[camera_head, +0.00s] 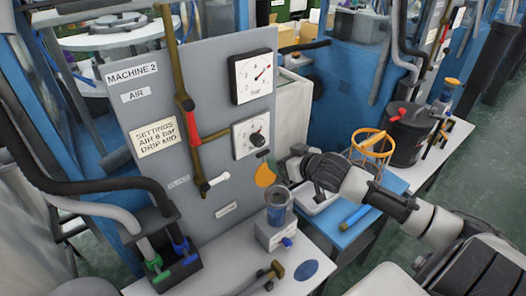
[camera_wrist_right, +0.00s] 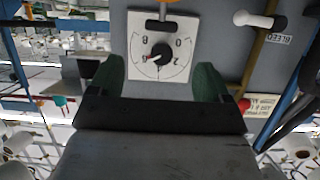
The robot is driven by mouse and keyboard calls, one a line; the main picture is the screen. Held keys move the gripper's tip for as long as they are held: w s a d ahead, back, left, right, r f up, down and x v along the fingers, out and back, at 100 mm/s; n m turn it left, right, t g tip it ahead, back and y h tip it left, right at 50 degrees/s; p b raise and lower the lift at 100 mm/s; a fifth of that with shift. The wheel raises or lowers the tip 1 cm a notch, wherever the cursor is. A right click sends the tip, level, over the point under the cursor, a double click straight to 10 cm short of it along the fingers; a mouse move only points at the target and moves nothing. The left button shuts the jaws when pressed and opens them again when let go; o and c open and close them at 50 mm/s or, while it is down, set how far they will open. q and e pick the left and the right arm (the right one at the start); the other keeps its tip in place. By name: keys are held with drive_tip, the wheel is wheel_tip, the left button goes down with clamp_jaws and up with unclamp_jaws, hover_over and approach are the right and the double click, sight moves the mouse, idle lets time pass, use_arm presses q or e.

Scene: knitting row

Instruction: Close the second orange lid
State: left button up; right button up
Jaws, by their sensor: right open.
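An orange round lid (camera_head: 265,175) is on the grey machine panel, below the lower dial gauge (camera_head: 251,134). Another orange lid (camera_head: 452,82) tops a small container at the far right. My right gripper (camera_head: 272,165) is open beside the panel, close to the nearer lid; whether it touches the lid cannot be told. In the right wrist view the open green fingers (camera_wrist_right: 160,85) frame the upside-down gauge (camera_wrist_right: 159,47). An orange edge (camera_wrist_right: 178,4) shows above it there. My left gripper is not in view.
A clear cup (camera_head: 277,206) stands on a white box with a blue tap in front of the panel. A blue tray table (camera_head: 349,238), an orange wire basket (camera_head: 371,141) and a black bucket (camera_head: 406,145) are to the right.

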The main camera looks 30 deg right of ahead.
sight(264, 152)
drive_tip(key=p+x, duration=0.2)
drive_tip(key=x, duration=0.8)
drive_tip(key=shift+w+a+f, duration=0.1)
drive_tip(key=shift+w, duration=0.2)
drive_tip(key=c, duration=1.2)
drive_tip(key=shift+c, duration=0.5)
